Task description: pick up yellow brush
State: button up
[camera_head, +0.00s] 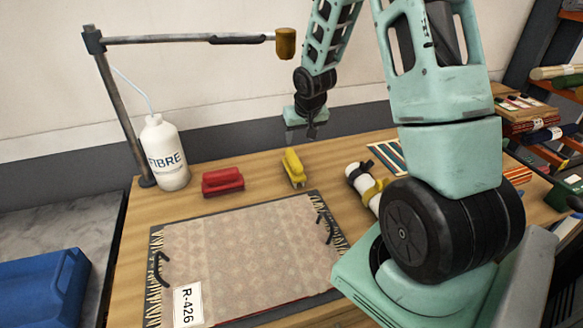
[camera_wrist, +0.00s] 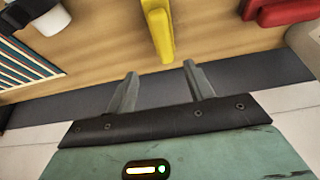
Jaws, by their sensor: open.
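The yellow brush (camera_head: 293,168) lies on the wooden table, between a red brush (camera_head: 222,181) and a white roll with a yellow band (camera_head: 365,186). My gripper (camera_head: 301,132) is above the table, behind the yellow brush in the head view. In the wrist view my gripper (camera_wrist: 160,82) has its two fingers apart with nothing between them. The yellow brush (camera_wrist: 158,28) shows just beyond the fingertips in that view, roughly in line with the gap, and part of it is cut off by the top edge.
A rug sample (camera_head: 245,250) with a tag lies in front of the brushes. A white FIBRE bottle (camera_head: 164,155) and a post with an overhead arm (camera_head: 190,40) stand at the left. The striped piece (camera_head: 388,158) lies to the right. Bare wood surrounds the yellow brush.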

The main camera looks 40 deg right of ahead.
aim_at(294, 157)
jog(key=p+x, duration=0.1)
jog(key=x, duration=0.5)
jog(key=shift+w+f, duration=0.1)
jog(key=p+x, duration=0.1)
jog(key=x, duration=0.1)
jog(key=a+p+x, duration=0.1)
jog(key=x, duration=0.1)
jog(key=shift+w+d+f, duration=0.2)
jog(key=shift+f, duration=0.45)
jog(key=shift+f, duration=0.25)
grip_shut()
